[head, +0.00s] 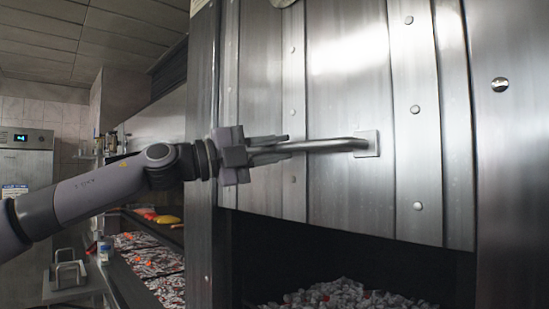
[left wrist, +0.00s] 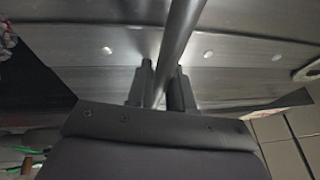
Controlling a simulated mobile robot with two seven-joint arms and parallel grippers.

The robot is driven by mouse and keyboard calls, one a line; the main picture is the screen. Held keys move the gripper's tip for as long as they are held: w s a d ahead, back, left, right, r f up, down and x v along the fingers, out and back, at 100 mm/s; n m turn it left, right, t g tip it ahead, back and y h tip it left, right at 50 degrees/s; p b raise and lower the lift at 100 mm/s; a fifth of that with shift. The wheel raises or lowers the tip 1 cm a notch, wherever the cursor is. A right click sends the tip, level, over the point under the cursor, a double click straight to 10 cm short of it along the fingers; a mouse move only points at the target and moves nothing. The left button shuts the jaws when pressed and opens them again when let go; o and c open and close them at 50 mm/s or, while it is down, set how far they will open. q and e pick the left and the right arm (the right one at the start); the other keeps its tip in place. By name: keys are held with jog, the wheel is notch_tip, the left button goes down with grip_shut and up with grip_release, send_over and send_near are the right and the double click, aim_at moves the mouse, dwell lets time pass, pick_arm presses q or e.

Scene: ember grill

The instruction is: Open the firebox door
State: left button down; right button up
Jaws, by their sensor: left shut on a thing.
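The firebox door (head: 345,90) is a riveted steel panel at the centre of the head view. A dark opening shows below its lower edge, so the door stands at least partly raised. Its bar handle (head: 325,146) runs sideways to a square mount on the right. My left gripper (head: 270,149) is shut on the handle near its left end. In the left wrist view the handle (left wrist: 181,40) passes between the two fingers (left wrist: 161,85). My right gripper is in neither view.
Grey coals with a few red embers (head: 345,296) lie in the opening below the door. To the left, a counter holds more coals (head: 155,262) and some red and yellow food (head: 165,219). A steel cabinet (head: 25,165) stands at the far left.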

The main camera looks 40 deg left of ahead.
pick_arm(q)
jog(key=shift+s+a+r, duration=0.1)
jog(key=shift+a+r, duration=0.05)
jog(key=shift+r, duration=0.25)
jog(key=c, duration=1.2)
grip_release()
jog(key=shift+o, duration=0.5)
jog(key=shift+f, duration=0.2)
jog(key=shift+s, duration=0.1)
jog(key=b+v, duration=0.3)
jog(key=v, duration=0.1)
jog(key=shift+s+f, duration=0.2)
jog(key=shift+s, duration=0.05)
jog(key=v, duration=0.1)
jog(key=b+v, duration=0.1)
jog(key=shift+s+a+r+b, duration=0.1)
jog(key=shift+s+a+b, duration=0.1)
jog(key=shift+b, duration=0.1)
